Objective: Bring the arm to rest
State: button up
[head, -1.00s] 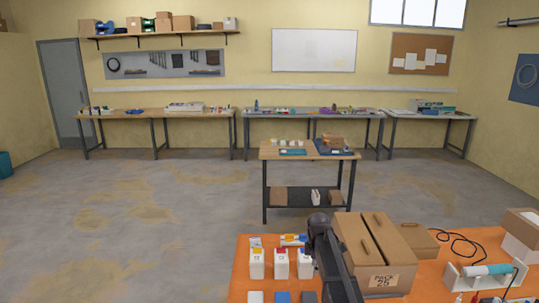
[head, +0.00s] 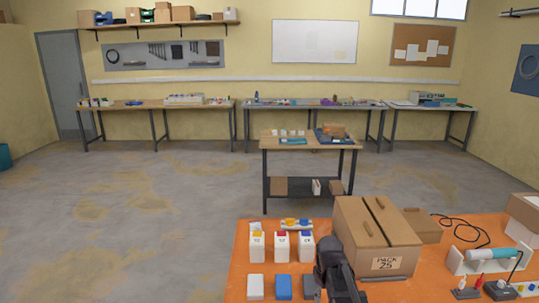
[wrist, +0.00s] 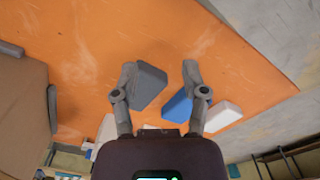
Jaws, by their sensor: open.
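My gripper (wrist: 160,72) shows in the wrist view with its two fingers spread wide and nothing held between them. It points at the orange table (wrist: 235,45). A dark grey block (wrist: 151,84) lies beyond the fingers, close to the left one in the picture. A blue block (wrist: 177,108) and a white block (wrist: 224,116) lie to its right. In the head view, my dark arm (head: 336,265) stands in front of the cardboard box, partly covering the grey block. How far the fingers are above the table is hard to tell.
A cardboard box marked PACK 25 (head: 375,240) stands right of my arm. A holder with a teal cylinder (head: 487,257) is at the right. The floor left of the table is clear.

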jog(key=s+f+m+b, duration=0.3)
jog(key=s+m, duration=0.3)
jog(key=s, duration=0.3)
jog(key=shift+s+f+m, duration=0.2)
jog(key=shift+f+m, duration=0.2)
jog(key=shift+c, duration=0.2)
dwell(0.8)
